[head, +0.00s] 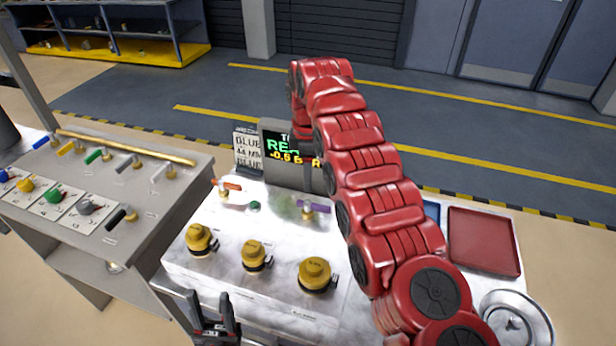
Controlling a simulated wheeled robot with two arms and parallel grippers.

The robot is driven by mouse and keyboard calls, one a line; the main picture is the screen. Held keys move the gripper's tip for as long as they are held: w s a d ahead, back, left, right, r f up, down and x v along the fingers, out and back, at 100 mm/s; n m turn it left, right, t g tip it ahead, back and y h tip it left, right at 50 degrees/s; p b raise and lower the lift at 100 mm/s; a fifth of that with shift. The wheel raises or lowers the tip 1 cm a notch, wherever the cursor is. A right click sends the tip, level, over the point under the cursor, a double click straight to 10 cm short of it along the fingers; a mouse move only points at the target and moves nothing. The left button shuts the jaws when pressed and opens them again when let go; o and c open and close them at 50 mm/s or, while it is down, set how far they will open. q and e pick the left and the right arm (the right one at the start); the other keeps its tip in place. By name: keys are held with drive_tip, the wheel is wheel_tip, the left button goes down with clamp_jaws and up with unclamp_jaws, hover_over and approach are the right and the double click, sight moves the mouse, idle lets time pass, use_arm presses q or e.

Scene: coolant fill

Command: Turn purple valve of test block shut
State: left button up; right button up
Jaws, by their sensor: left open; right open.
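The purple valve (316,207) stands on top of the white, marbled test block (225,268), left of my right arm. Its purple lever points to the right from a small brass body. My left gripper (215,322) is at the bottom edge, in front of the block, with its two dark fingers apart and empty. It is well away from the purple valve. My red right arm rises from the lower right and bends over behind the valve, near the display. Its gripper cannot be seen.
The block also has an orange-handled valve (228,185) and yellow caps (313,274). A dark display (275,150), partly hidden by my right arm, stands behind. A grey bench (150,205) with coloured valves is left. A red tray (484,241) and round metal dish (515,318) are right.

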wheel_tip(320, 180, up, 6)
drive_tip(key=p, duration=0.5)
drive_tip(key=shift+r, duration=0.25)
drive_tip(key=shift+f, duration=0.1)
